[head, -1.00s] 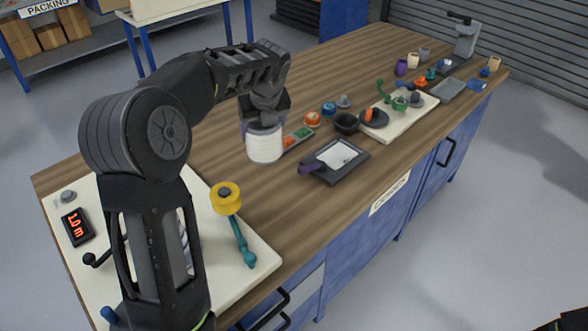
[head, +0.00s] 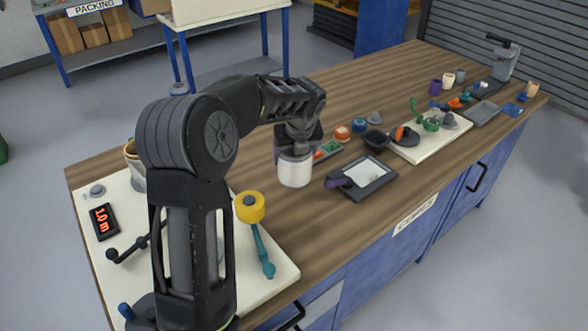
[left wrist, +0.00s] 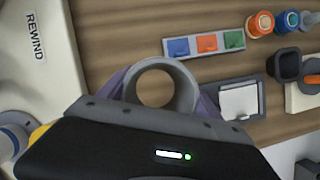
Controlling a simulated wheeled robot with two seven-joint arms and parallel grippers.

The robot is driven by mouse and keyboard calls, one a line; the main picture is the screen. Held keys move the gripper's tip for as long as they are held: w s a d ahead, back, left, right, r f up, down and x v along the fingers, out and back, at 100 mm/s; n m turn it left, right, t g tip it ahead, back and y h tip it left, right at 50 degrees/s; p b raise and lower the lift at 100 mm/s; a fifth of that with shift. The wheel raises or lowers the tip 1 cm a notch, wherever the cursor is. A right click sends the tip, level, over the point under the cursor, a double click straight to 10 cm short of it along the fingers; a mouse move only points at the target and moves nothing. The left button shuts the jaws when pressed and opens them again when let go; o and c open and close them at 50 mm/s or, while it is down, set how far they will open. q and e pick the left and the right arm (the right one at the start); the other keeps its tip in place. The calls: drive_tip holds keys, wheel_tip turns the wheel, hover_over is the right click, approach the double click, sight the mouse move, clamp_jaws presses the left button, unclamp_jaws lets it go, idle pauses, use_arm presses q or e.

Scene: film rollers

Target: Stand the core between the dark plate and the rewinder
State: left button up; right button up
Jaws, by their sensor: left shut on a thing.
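My left gripper (head: 296,143) is shut on the core, a white, hollow cylinder (head: 294,170), held upright. The left wrist view looks down through its grey ring end (left wrist: 188,92), with wood showing through the hole. The core is between the rewinder's cream board (head: 284,277) and the dark plate (head: 386,179), which bears a white sheet. Whether its lower end touches the table I cannot tell. The rewinder has a red display, a crank, a yellow knob (head: 250,207) and a teal lever. My arm hides part of it. My right gripper is not in view.
A tray of coloured pads (left wrist: 205,43) lies close behind the core. Orange and blue rolls (left wrist: 260,24) and a black cup (head: 375,140) stand beyond. A second cream board (head: 430,152) with small parts is farther right. Bare wood lies in front of the core.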

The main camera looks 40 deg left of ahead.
use_arm(q)
drive_tip(key=shift+f, duration=2.45)
drive_tip(key=shift+f, duration=0.15)
drive_tip(key=o, duration=1.7)
drive_tip(key=shift+c, duration=0.2)
drive_tip(key=shift+d+r, duration=0.15)
drive_tip(key=shift+r, duration=0.4)
drive_tip(key=v, duration=1.1)
drive_tip(key=shift+s, duration=0.2)
